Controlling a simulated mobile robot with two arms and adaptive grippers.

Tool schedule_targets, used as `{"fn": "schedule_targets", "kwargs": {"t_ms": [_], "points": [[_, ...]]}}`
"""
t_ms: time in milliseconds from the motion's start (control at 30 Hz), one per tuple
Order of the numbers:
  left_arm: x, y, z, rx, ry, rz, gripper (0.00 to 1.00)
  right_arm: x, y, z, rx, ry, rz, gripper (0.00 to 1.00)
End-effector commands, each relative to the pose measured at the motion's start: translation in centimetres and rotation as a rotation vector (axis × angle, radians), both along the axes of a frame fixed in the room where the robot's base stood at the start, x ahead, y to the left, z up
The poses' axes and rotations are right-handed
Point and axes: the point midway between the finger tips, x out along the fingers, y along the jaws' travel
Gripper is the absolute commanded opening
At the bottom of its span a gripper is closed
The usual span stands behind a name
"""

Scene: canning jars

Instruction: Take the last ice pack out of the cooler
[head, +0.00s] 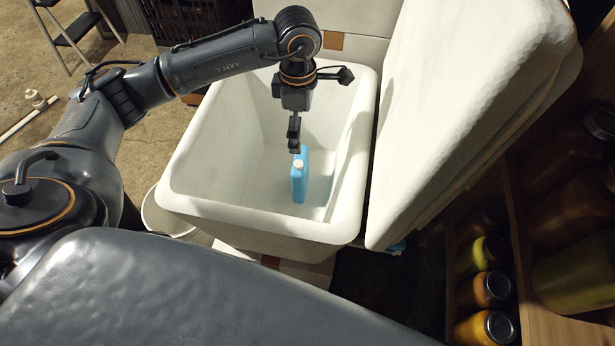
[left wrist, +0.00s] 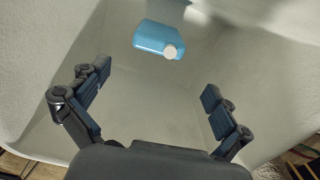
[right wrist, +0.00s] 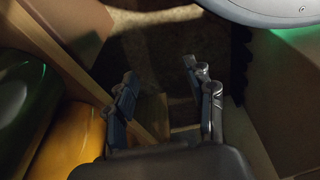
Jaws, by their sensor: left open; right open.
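The cooler (head: 185,196) is a white open tub in the middle of the head view. One blue ice pack (head: 299,181) with a pale cap stands upright inside it. In the left wrist view the ice pack (left wrist: 155,37) shows at the top centre, beyond the fingertips. My left gripper (head: 294,140) reaches down into the cooler above the ice pack; its fingers (left wrist: 152,98) are spread with nothing between them. My right gripper (right wrist: 165,85) is open and empty over a dark floor area; it is not visible in the head view.
The cooler's white lid (head: 450,110) stands tilted open at its right. A wooden shelf with several filled jars (head: 492,289) is at the far right; large jars also show beside my right gripper (right wrist: 75,145). A dark crate (head: 195,20) and a step stool (head: 75,28) stand behind.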

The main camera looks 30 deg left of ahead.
Motion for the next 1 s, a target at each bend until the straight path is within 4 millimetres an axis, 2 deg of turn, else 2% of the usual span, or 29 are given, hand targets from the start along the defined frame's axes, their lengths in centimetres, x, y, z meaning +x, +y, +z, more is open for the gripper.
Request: {"fn": "schedule_targets", "kwargs": {"t_ms": [300, 400, 667, 900, 1000], "points": [[-0.1, 0.0, -6.1, 0.001, 0.004, 0.0, 1.0, 1.0, 0.1, 1.9, 0.001, -0.014, -0.002, 0.54], [-0.1, -0.1, -7.3, -0.001, 0.003, -0.001, 1.0, 1.2, 0.1, 2.4, 0.002, -0.016, -0.003, 0.54], [-0.1, 0.1, -8.8, -0.001, 0.003, 0.0, 1.0, 1.5, 0.2, 2.9, 0.001, -0.02, -0.003, 0.54], [-0.1, 0.2, -12.4, -0.001, 0.005, 0.0, 1.0, 1.9, 0.2, 4.2, 0.002, -0.028, -0.004, 0.54], [0.0, 0.2, -13.1, -0.001, 0.002, -0.001, 1.0, 2.0, 0.2, 4.6, 0.003, -0.029, -0.005, 0.54]]}}
